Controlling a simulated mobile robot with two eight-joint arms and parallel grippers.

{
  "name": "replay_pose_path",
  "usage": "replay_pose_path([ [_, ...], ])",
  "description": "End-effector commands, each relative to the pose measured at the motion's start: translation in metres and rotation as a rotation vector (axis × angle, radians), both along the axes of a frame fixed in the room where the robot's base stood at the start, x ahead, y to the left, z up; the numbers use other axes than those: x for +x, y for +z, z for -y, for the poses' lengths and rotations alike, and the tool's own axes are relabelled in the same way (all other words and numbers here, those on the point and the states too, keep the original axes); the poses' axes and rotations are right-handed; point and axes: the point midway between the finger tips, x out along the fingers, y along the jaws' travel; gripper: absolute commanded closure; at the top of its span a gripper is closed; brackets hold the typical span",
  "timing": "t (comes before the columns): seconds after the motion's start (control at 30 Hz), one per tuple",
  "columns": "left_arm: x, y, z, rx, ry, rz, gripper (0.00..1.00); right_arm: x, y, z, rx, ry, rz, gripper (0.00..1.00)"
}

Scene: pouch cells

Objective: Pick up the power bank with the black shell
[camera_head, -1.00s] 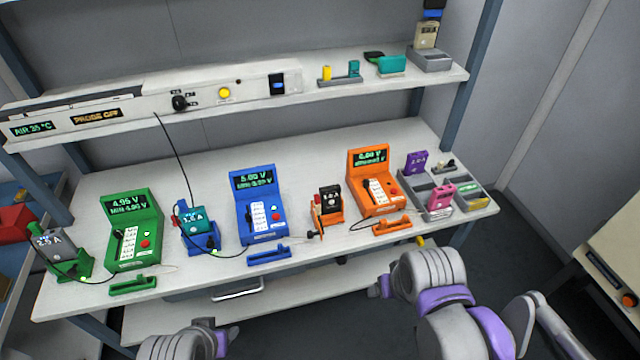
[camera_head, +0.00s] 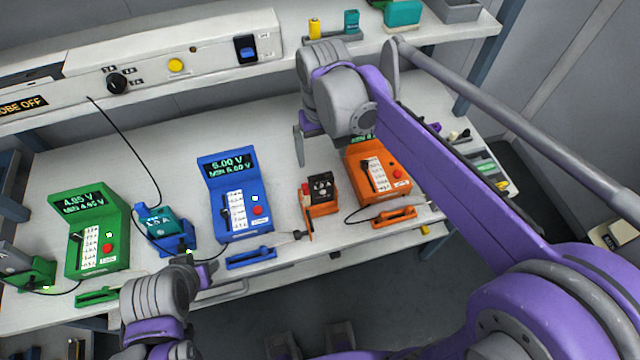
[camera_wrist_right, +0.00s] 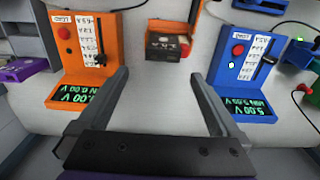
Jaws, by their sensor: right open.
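The power bank with the black shell (camera_head: 321,186) sits upright in an orange cradle (camera_head: 322,210) between the blue and orange testers. It also shows in the right wrist view (camera_wrist_right: 166,41), beyond the fingertips and roughly between them. My right gripper (camera_wrist_right: 158,75) is open and empty. In the head view one of its fingers (camera_head: 300,148) hangs above and behind the power bank, apart from it. My left gripper (camera_head: 205,272) is low in the head view, in front of the bench edge; its jaw opening is not clear.
The blue tester (camera_head: 232,205) stands left of the power bank, the orange tester (camera_head: 378,165) right of it. A green tester (camera_head: 97,240) and a teal power bank (camera_head: 160,222) stand further left. The shelf (camera_head: 290,70) runs above. A thin cable lies near the cradle.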

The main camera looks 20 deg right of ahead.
Motion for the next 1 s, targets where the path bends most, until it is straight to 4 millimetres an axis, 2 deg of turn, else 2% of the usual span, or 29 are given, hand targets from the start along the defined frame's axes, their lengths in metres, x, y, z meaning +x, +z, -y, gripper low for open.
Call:
replay_pose_path([
  [0.1, 0.000, -0.002, 0.000, 0.000, 0.000, -0.001, 0.50, 0.000, -0.016, 0.000, 0.000, 0.000, 0.001, 0.00],
  [0.27, 0.000, -0.002, 0.000, 0.000, 0.000, -0.001, 0.50, -0.002, -0.026, -0.001, 0.000, 0.000, 0.001, 0.00],
  [0.6, -0.001, -0.003, 0.000, 0.000, 0.000, -0.002, 0.50, -0.009, -0.070, -0.005, 0.000, -0.001, 0.001, 0.00],
  [0.87, -0.001, -0.003, 0.000, 0.000, 0.000, -0.002, 0.50, -0.009, -0.073, -0.005, 0.000, 0.000, 0.002, 0.00],
  [1.0, -0.001, -0.003, 0.000, 0.000, 0.000, -0.002, 0.50, -0.009, -0.073, -0.005, 0.000, 0.000, 0.001, 0.23],
])
